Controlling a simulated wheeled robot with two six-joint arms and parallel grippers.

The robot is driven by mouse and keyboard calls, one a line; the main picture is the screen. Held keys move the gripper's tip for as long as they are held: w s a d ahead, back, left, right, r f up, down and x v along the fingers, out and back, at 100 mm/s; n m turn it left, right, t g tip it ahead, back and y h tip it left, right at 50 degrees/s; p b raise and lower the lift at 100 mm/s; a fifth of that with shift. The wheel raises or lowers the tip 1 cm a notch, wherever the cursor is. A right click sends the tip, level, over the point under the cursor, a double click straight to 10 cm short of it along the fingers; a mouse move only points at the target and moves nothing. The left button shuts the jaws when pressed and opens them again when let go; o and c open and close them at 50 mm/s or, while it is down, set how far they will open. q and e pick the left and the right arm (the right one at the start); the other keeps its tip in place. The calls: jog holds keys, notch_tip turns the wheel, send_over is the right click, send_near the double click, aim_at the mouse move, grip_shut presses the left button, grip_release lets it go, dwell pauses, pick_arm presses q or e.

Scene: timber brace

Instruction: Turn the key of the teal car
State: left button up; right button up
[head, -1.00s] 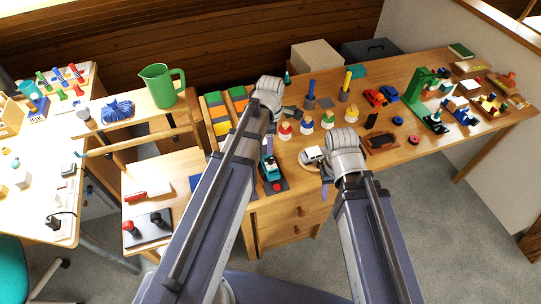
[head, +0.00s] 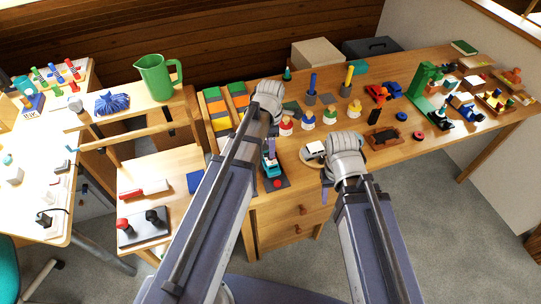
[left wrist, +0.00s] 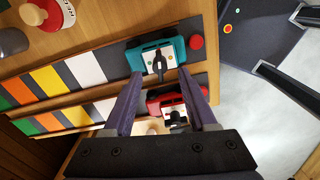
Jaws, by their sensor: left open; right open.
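The teal car (left wrist: 150,54) sits at the end of a dark track in the left wrist view, with a dark key (left wrist: 158,64) standing up from a white patch on its top. A red button (left wrist: 197,42) lies just beyond its end. The teal car also shows in the head view (head: 269,163), partly behind my left arm. My left gripper (left wrist: 162,82) is open and empty, its two fingers apart over the near side of the teal car. In the head view my right gripper (head: 327,182) is beside a round plate; its fingers are mostly hidden.
A red car (left wrist: 168,99) with its own key lies on a parallel track, partly between my left fingers. Coloured patches line both tracks. Several peg figures (head: 308,121) stand behind.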

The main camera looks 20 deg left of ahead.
pick_arm(q)
jog(key=shift+f+b, duration=1.05)
jog(key=shift+f, duration=0.5)
pick_arm(e)
notch_tip(320, 180, down, 3)
pick_arm(q)
jog(key=shift+c, duration=0.3)
grip_shut()
